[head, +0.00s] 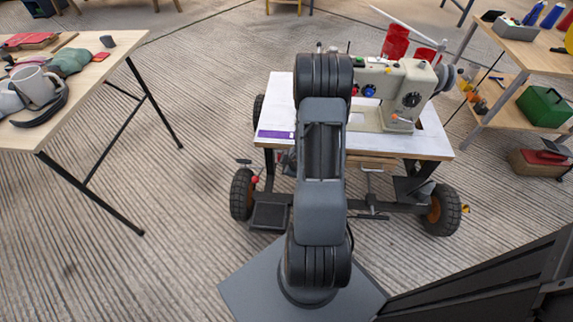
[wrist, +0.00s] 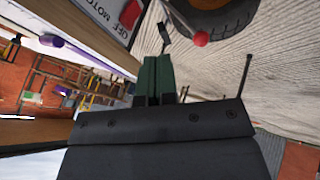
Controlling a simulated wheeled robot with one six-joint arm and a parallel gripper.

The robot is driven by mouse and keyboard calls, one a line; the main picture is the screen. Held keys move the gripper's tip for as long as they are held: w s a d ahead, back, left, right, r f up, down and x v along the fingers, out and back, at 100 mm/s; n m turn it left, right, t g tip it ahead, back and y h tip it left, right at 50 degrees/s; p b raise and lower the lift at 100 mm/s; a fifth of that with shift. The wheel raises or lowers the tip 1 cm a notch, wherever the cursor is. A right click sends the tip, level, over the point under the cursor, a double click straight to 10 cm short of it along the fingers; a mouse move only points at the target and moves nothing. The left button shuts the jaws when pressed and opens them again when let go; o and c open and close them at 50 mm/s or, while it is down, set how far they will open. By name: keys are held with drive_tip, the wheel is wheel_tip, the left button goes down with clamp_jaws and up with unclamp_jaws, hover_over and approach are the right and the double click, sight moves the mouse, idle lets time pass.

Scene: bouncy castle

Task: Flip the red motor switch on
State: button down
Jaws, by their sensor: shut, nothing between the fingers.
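A red ball-shaped knob (wrist: 201,38) shows in the wrist view, beyond and to the right of my fingertips, in front of a wheel. It also shows in the head view (head: 255,180), below the left end of the sewing table. A white sign (wrist: 116,14) reading "OFF" and "MOTOR" is at the top of the wrist view, upside down. A small dark part (wrist: 165,34) lies just past the fingertips; I cannot tell if it belongs to the switch. My gripper (wrist: 158,58) is shut and empty, apart from the knob. In the head view my arm hides it.
The wheeled sewing table (head: 430,146) carries a beige sewing machine (head: 402,92) and red thread spools (head: 396,42). Its tyre (head: 242,194) stands close to the knob. A wooden table (head: 100,70) with a mug is at left. The floor between them is clear.

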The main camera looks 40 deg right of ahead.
drive_tip(key=f+b, duration=0.1)
drive_tip(key=b, duration=0.1)
drive_tip(key=shift+s+a+f+b, duration=0.1)
drive_tip(key=shift+s+a+b, duration=0.05)
drive_tip(key=shift+b, duration=0.25)
drive_tip(key=shift+f, duration=0.1)
drive_tip(key=w+d+f+b, duration=0.3)
drive_tip(key=w+f+b, duration=0.1)
drive_tip(key=w+f, duration=0.4)
drive_tip(key=shift+w+d+f+b, duration=0.15)
drive_tip(key=shift+w+f+b, duration=0.1)
drive_tip(key=shift+b, duration=0.15)
